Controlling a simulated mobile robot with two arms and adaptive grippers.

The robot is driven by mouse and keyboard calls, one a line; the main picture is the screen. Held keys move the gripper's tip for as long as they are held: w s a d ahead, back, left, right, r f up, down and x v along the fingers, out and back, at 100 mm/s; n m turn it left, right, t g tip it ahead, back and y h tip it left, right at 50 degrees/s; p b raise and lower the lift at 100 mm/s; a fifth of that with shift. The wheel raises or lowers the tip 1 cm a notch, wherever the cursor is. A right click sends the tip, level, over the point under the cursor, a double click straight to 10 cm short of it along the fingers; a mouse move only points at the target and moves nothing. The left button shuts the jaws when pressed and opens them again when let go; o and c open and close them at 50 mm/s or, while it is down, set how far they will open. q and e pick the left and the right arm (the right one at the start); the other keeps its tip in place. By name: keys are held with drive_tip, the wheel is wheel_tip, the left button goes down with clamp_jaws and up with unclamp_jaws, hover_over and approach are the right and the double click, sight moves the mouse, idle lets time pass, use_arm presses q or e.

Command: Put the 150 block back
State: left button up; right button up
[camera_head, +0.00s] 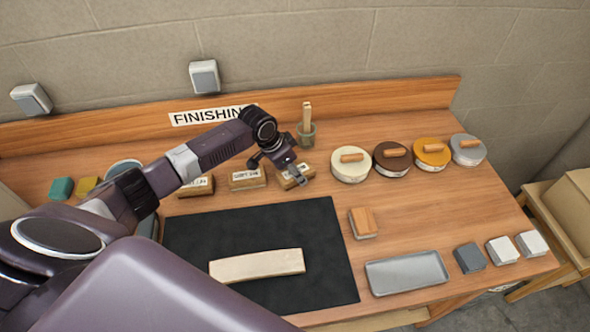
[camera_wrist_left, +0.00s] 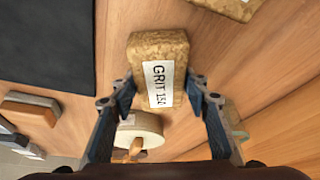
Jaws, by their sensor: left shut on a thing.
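The 150 block (camera_head: 297,180) is a brown cork-like block with a white label at the right end of the row of blocks behind the dark mat. In the left wrist view the block (camera_wrist_left: 158,46) shows its label, "GRIT 150". My left gripper (camera_wrist_left: 158,90) has one finger on each side of the block and is shut on it. In the head view my left gripper (camera_head: 291,170) reaches down to the block, partly covering it. I cannot tell whether the block touches the table. My right gripper is not in view.
Two similar labelled blocks, a middle one (camera_head: 247,179) and a left one (camera_head: 196,187), stand in the row. A pale curved piece (camera_head: 257,266) lies on the dark mat (camera_head: 300,222). A grey tray (camera_head: 406,273) is front right.

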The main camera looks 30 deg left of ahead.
use_arm(q)
drive_tip(key=shift+f, duration=0.1)
drive_tip(key=o, duration=0.9)
drive_tip(key=shift+o, duration=0.6)
drive_tip(key=shift+r, duration=0.25)
drive_tip(key=b+v, duration=0.2)
drive_tip(key=v, duration=1)
drive_tip(key=shift+f, duration=0.2)
